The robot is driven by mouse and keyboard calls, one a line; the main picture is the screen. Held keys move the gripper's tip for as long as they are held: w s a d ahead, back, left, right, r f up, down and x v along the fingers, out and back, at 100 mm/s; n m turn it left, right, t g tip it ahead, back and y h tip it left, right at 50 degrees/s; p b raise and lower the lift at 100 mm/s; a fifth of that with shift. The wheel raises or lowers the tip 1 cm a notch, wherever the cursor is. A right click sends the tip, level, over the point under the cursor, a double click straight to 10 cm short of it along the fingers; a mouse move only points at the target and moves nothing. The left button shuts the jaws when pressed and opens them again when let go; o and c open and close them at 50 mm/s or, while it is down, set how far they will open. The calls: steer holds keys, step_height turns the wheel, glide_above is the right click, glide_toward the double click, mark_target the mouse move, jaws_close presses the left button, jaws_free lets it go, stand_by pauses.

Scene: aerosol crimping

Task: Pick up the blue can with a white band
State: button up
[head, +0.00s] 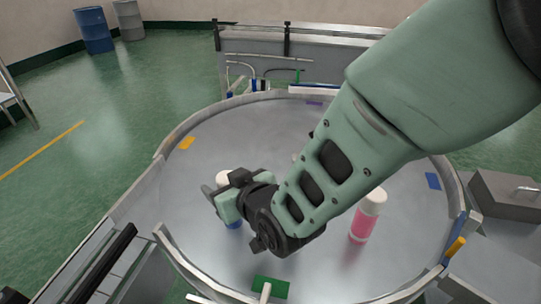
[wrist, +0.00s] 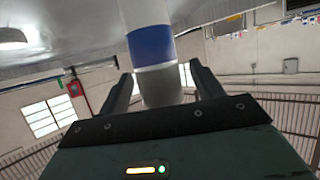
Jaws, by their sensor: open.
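The blue can with a white band stands on the round metal table (head: 200,145), mostly hidden by my gripper (head: 215,197) in the head view. Its white top (head: 223,177) shows above the gripper and a bit of blue below. In the wrist view the can (wrist: 151,43) rises between the two fingers of my gripper (wrist: 162,74), with white, blue and greyish-white sections. The fingers are open, one on each side of the can. Contact cannot be told.
A pink can with a white top (head: 362,222) stands on the table right of my forearm. A raised metal rim (head: 157,170) surrounds the table.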

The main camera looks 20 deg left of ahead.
steer(key=shift+w+a+f, duration=0.3)
steer(key=shift+w+a, duration=0.05)
steer(key=shift+a, duration=0.2)
steer(key=shift+c, duration=0.4)
jaws_close()
steer(key=shift+r, duration=0.1)
